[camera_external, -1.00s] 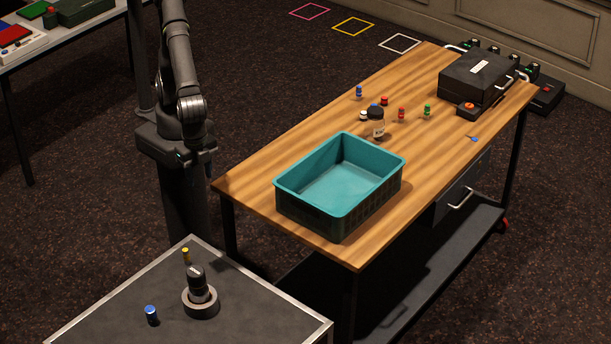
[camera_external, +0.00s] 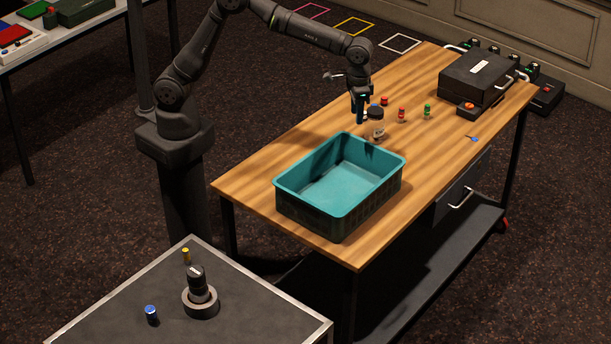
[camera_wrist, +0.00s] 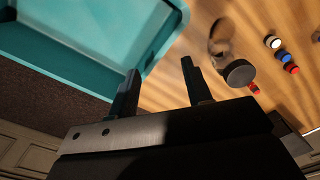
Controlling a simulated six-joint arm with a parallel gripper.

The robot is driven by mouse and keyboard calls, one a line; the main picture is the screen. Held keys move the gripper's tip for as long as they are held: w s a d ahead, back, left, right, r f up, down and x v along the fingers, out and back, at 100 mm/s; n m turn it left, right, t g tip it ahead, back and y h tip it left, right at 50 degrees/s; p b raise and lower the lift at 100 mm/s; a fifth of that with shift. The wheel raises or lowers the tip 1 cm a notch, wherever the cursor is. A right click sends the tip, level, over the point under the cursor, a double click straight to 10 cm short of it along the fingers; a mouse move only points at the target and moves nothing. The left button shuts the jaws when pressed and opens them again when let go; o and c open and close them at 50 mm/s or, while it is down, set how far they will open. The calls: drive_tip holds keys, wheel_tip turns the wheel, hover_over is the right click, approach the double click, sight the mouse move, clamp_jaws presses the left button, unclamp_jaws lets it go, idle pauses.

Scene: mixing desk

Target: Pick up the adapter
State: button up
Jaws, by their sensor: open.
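I cannot tell for certain which thing is the adapter. A clear jar with a black lid (camera_external: 376,114) stands on the wooden table behind the teal bin; its lid also shows in the wrist view (camera_wrist: 240,73). On the side table at lower left, a dark upright piece (camera_external: 197,283) sits in a grey ring-shaped base (camera_external: 201,304). My gripper (camera_external: 361,116) hangs above the wooden table, just left of the jar in the external view. In the wrist view its two fingers (camera_wrist: 158,72) are apart with nothing between them.
The teal bin (camera_external: 307,200) is empty. Small capped vials stand near the jar, including a red one (camera_external: 402,114) and a green one (camera_external: 427,111). A black case (camera_external: 480,77) stands at the table's far end. Blue (camera_external: 151,316) and yellow vials (camera_external: 185,255) stand on the side table.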

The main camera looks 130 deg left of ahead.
drive_tip(key=s+a+n, duration=0.2)
drive_tip(key=s+a, duration=0.5)
drive_tip(key=a, duration=0.4)
drive_tip(key=s+a+n, duration=0.3)
drive_tip(key=s+a, duration=0.5)
drive_tip(key=a, duration=0.4)
drive_tip(key=s+a+n, duration=0.2)
drive_tip(key=s+a, duration=0.5)
drive_tip(key=a, duration=0.4)
drive_tip(key=f, duration=1.2)
drive_tip(key=shift+s+f, duration=0.4)
drive_tip(key=shift+f, duration=1.2)
drive_tip(key=shift+s+f, duration=0.15)
drive_tip(key=shift+f, duration=1.2)
clamp_jaws()
